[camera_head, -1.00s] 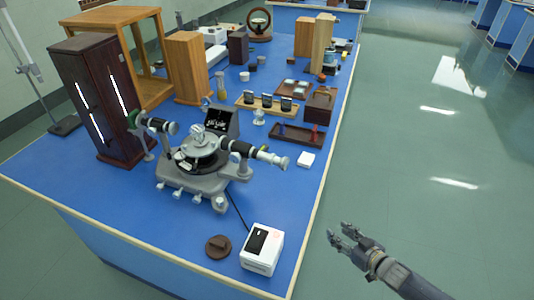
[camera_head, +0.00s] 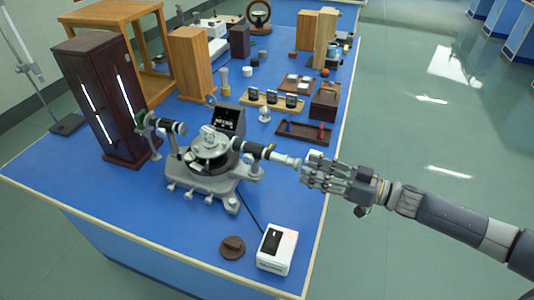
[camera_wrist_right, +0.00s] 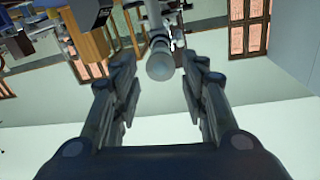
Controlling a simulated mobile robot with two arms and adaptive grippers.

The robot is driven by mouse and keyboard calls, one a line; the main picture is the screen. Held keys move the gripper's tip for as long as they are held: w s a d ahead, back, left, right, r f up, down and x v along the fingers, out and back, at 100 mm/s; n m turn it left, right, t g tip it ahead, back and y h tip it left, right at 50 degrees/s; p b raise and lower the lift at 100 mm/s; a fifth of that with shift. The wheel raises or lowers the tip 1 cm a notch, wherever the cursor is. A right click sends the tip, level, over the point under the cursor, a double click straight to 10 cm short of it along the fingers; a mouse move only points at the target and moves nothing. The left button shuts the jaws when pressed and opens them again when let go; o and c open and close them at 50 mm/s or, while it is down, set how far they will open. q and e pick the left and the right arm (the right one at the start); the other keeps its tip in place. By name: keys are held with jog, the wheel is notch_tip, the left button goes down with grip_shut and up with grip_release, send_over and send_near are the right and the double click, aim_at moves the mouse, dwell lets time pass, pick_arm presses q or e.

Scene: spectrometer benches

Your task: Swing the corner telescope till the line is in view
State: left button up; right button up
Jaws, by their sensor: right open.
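The spectrometer (camera_head: 205,165) stands on the blue bench, with a grey base and a round central table. Its telescope (camera_head: 262,151) points right, toward the bench's right edge, with the silvery eyepiece end nearest my right gripper. A second tube (camera_head: 165,126) points left toward the dark lamp cabinet (camera_head: 95,95). My right gripper (camera_head: 306,173) is open at the telescope's eyepiece end. In the right wrist view the round telescope end (camera_wrist_right: 160,65) lies ahead, between the open fingers (camera_wrist_right: 158,92); I cannot tell whether they touch it. My left gripper is not in view.
A small dark screen (camera_head: 229,120) stands behind the spectrometer. A white box (camera_head: 277,249) and a brown round piece (camera_head: 232,247) sit at the front. A dark tray (camera_head: 303,132) and several bottles lie farther back. The floor at right is clear.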

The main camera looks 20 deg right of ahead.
aim_at(287, 162)
jog(key=p+x, duration=0.2)
jog(key=x, duration=0.6)
jog(key=shift+w+a+r, duration=0.1)
jog(key=shift+w+a, duration=0.15)
jog(key=shift+a, duration=0.05)
jog(key=shift+w+a, duration=0.4)
jog(key=shift+a, duration=0.05)
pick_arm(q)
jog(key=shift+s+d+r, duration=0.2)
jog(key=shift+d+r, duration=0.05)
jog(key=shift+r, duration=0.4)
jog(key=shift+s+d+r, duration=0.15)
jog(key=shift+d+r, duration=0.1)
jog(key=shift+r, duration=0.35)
pick_arm(e)
jog(key=shift+a, duration=0.1)
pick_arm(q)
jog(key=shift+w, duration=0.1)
pick_arm(e)
jog(key=shift+c, duration=0.6)
grip_shut()
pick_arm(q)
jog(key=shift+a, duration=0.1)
